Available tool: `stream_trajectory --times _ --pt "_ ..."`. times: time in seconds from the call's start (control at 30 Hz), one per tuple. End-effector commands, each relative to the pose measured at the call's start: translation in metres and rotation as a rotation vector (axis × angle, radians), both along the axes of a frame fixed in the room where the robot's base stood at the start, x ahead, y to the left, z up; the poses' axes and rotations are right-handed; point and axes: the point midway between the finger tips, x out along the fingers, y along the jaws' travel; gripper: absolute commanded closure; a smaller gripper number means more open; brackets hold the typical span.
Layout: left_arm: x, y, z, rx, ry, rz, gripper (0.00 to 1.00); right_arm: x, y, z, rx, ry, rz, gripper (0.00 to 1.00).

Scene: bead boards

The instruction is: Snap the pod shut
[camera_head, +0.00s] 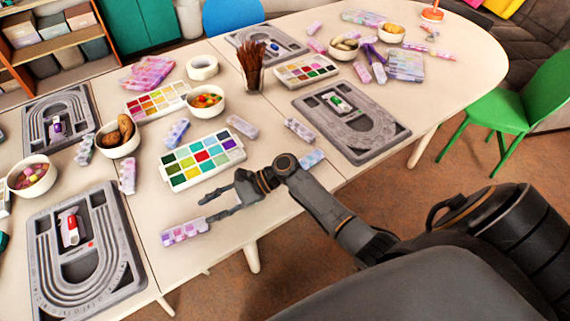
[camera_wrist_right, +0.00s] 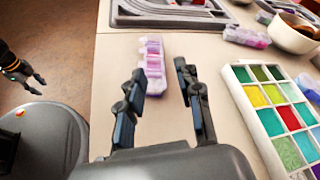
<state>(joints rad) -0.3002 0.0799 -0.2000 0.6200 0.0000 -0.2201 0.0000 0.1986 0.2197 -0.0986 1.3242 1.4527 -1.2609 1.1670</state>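A long clear pod (camera_head: 185,231) with pink and purple beads lies on the near edge of the table in the head view. It also shows in the right wrist view (camera_wrist_right: 153,60), ahead of my right gripper. A clear strip runs along its left side there; I cannot tell how far its lid stands open. My right gripper (camera_head: 204,209) is open and empty, its fingertips just short of the pod. In the right wrist view its two fingers (camera_wrist_right: 160,70) are apart, with the pod's near end between or just beyond them. My left gripper (camera_wrist_right: 34,82) hangs off the table, fingers apart, empty.
A palette of colored squares (camera_head: 202,160) lies behind my right gripper. A grey bead board (camera_head: 125,272) is left of the pod, and another (camera_head: 392,131) is at the right. Other pods, such as one (camera_head: 128,176), and bowls stand around. The tabletop close around the pod is clear.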

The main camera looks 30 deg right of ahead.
Motion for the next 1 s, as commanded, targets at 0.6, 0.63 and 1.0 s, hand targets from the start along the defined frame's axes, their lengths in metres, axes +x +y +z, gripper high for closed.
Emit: stream_trajectory --times 0.6,0.63,1.0 --pt "0.000 0.000 -0.018 0.000 0.000 0.000 0.60 -0.034 -0.117 0.039 -0.006 -0.005 -0.002 0.65" --pt "0.000 0.000 -0.019 0.000 0.000 0.000 0.60 -0.035 -0.122 0.041 -0.008 -0.005 -0.002 0.65" --pt "0.000 0.000 -0.016 0.000 0.000 0.000 0.60 -0.083 -0.091 -0.013 -0.277 -0.174 0.176 0.65"
